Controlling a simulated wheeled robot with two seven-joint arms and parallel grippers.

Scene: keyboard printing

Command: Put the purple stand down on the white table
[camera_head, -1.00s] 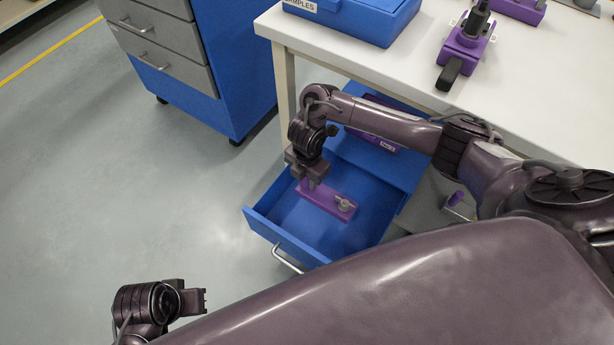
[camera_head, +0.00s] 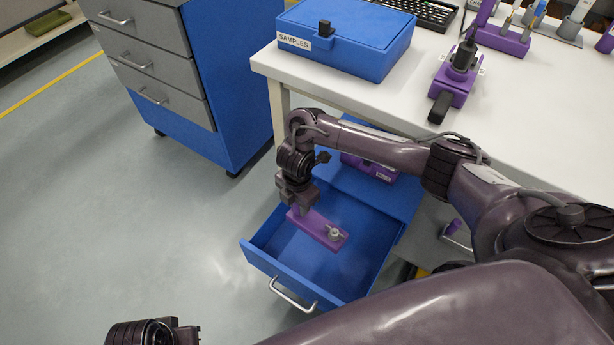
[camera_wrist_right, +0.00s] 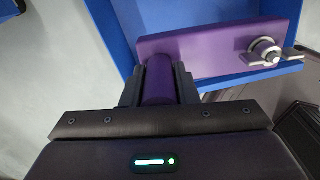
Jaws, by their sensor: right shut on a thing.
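The purple stand (camera_head: 322,231) is a flat purple bar with a grey metal knob near one end and a round purple post at the other. My right gripper (camera_head: 300,208) points down and is shut on the post, which shows between its fingers in the right wrist view (camera_wrist_right: 158,82). The stand is over the open blue drawer (camera_head: 287,274); I cannot tell how far it is above the drawer floor. The white table (camera_head: 545,112) is behind and above the drawer. My left gripper (camera_head: 186,335) is cut off at the bottom left, and its fingers are unclear.
A blue SAMPLES box (camera_head: 345,42) stands on the table's left end. A purple holder with a black tool (camera_head: 452,85) stands right of it, with bare tabletop between. More purple holders and a keyboard (camera_head: 420,12) are farther back.

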